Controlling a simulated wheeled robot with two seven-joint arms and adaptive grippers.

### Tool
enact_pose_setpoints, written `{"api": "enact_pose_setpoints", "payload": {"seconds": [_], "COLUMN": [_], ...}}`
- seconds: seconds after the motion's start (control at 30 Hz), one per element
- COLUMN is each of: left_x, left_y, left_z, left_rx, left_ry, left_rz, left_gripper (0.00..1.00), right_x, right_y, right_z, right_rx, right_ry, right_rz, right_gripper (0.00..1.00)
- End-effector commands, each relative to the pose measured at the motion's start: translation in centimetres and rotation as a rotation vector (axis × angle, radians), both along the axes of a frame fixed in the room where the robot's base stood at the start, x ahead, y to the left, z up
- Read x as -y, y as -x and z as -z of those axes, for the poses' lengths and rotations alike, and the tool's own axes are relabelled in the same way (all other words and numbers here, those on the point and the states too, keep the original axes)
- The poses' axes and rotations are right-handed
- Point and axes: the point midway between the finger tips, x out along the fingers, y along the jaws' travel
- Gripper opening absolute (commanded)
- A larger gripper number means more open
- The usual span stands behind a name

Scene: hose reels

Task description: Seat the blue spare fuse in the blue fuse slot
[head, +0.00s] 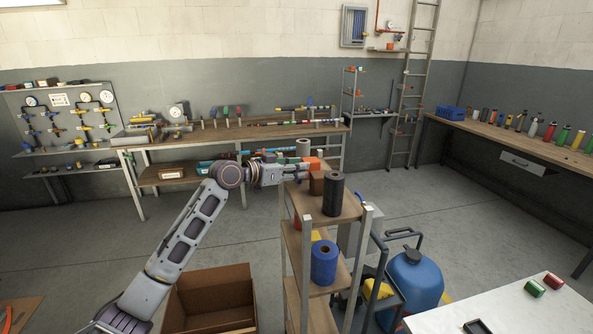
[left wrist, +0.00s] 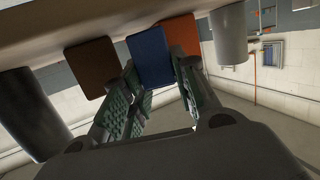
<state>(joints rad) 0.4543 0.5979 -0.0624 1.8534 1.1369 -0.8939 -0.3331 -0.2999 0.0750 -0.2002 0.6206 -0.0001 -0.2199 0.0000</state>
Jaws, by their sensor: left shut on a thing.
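My left gripper (head: 306,173) reaches over the top of a narrow wooden shelf rack. Its fingers also show in the left wrist view (left wrist: 157,72), shut on a blue block (left wrist: 149,55), which looks like the blue spare fuse. An orange block (head: 309,163) and a brown block (head: 316,183) stand on either side of it. In the head view the blue block is hidden by the gripper and its neighbours. No blue fuse slot can be made out for certain. A wall-mounted box with a blue front (head: 354,26) hangs on the back wall. My right gripper is in neither view.
A dark roll (head: 333,194) and a grey roll (head: 303,147) stand near the blocks on the rack (head: 345,208). A blue roll (head: 324,262) sits lower. A blue tank (head: 416,281) stands right of the rack, an open cardboard box (head: 210,280) left. Floor beyond is free.

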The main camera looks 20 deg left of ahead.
Motion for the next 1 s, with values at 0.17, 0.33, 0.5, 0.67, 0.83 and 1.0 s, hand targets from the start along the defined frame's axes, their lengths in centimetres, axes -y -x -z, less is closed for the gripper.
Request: {"api": "enact_pose_setpoints", "payload": {"seconds": [0.17, 0.33, 0.5, 0.67, 0.83, 1.0], "left_x": [0.01, 0.01, 0.01, 0.01, 0.00, 0.00], "left_y": [0.02, 0.02, 0.01, 0.01, 0.01, 0.01], "left_z": [0.71, 0.73, 0.89, 1.02, 0.99, 0.95], "left_rx": [0.000, 0.000, 0.000, 0.000, 0.000, 0.000], "left_ry": [0.000, 0.000, 0.000, 0.000, 0.000, 0.000], "left_rz": [0.000, 0.000, 0.000, 0.000, 0.000, 0.000], "left_gripper": [0.12, 0.12, 0.12, 0.38, 0.38, 0.38], "right_x": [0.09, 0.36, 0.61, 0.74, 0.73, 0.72], "right_y": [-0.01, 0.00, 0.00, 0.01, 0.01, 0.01], "right_z": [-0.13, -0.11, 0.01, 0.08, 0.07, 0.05], "right_rx": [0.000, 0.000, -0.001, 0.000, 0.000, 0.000], "right_ry": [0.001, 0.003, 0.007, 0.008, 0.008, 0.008], "right_rz": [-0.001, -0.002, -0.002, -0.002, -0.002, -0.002], "right_gripper": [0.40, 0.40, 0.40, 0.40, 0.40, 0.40]}}
